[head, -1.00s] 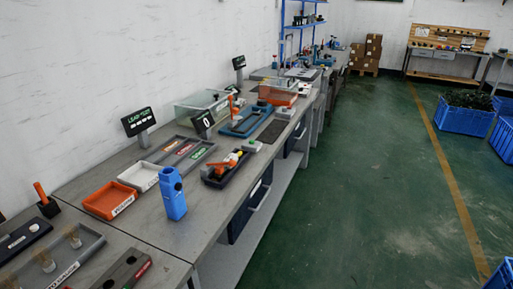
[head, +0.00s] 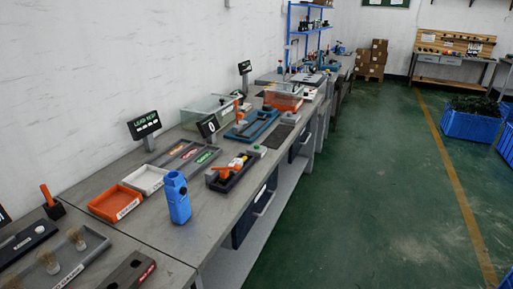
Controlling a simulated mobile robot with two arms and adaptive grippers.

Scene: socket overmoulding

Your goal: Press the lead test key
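A dark display (head: 145,125) with green lettering stands on a post at the back of the long grey bench; its first word reads as LEAD, with small white marks below. A small grey block with a greenish top (head: 257,150) sits near the bench's front edge, and a similar block (head: 289,117) sits farther along. I cannot tell which of these, if either, is the lead test key. Neither of my grippers is in view.
An upright blue device (head: 176,198), an orange tray (head: 116,205) and a white tray (head: 143,180) stand on the near bench. A dark tray with orange and yellow parts (head: 230,173) lies at the front edge. The green floor (head: 370,210) right of the bench is clear.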

